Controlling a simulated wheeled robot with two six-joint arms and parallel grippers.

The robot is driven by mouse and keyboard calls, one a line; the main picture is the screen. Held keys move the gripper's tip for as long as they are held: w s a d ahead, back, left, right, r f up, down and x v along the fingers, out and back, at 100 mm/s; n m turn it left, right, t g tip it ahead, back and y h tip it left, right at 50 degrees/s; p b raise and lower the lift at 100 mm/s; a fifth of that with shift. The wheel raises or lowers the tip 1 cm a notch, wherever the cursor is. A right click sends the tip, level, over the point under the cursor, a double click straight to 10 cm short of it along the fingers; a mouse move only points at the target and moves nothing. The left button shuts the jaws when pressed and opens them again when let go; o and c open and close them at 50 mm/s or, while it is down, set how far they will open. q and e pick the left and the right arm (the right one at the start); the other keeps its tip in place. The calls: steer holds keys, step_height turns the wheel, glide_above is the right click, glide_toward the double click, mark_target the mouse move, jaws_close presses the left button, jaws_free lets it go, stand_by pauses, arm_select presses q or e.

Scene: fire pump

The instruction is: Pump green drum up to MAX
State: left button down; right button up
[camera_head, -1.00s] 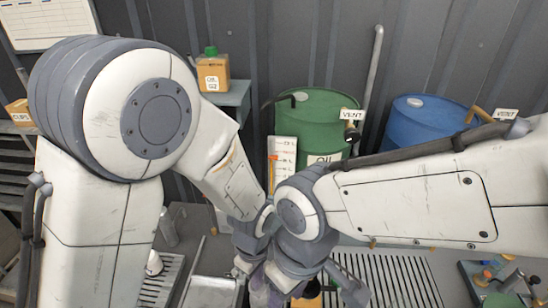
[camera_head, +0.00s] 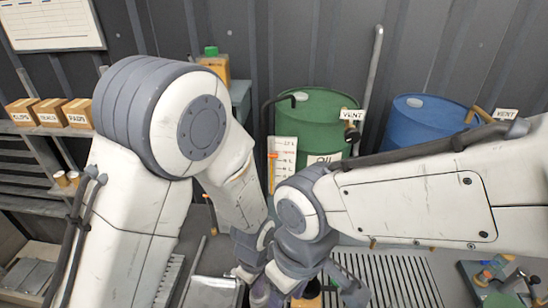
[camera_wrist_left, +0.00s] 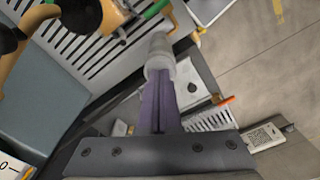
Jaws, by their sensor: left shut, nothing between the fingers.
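The green drum (camera_head: 318,108) stands at the back centre with a VENT tag (camera_head: 353,115) at its right. A white level gauge (camera_head: 285,152) stands before it, with an orange marker (camera_head: 273,156) in its upper half; its lettering is too small to read surely. My left gripper (camera_head: 262,294) is low at the bottom centre. In the left wrist view its purple fingers (camera_wrist_left: 163,105) are shut and empty, pointing toward a pale cylinder (camera_wrist_left: 160,55); contact is unclear. My right arm's wrist overlaps this area, and its fingertips are hidden.
A blue drum (camera_head: 418,120) stands right of the green one. A slatted grate (camera_head: 385,275) covers the bench front. Small labelled boxes (camera_head: 48,112) sit on the left shelf. A yellow-orange bottle (camera_head: 216,66) stands behind my left arm.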

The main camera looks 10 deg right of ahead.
arm_select(q)
steer(key=shift+f, duration=0.25)
steer(key=shift+r, duration=0.1)
step_height(320, 180, up, 5)
steer(key=p, duration=0.4)
steer(key=shift+r+p, duration=0.5)
steer(key=shift+r, duration=0.25)
steer(key=shift+f, duration=0.2)
stand_by(0.7)
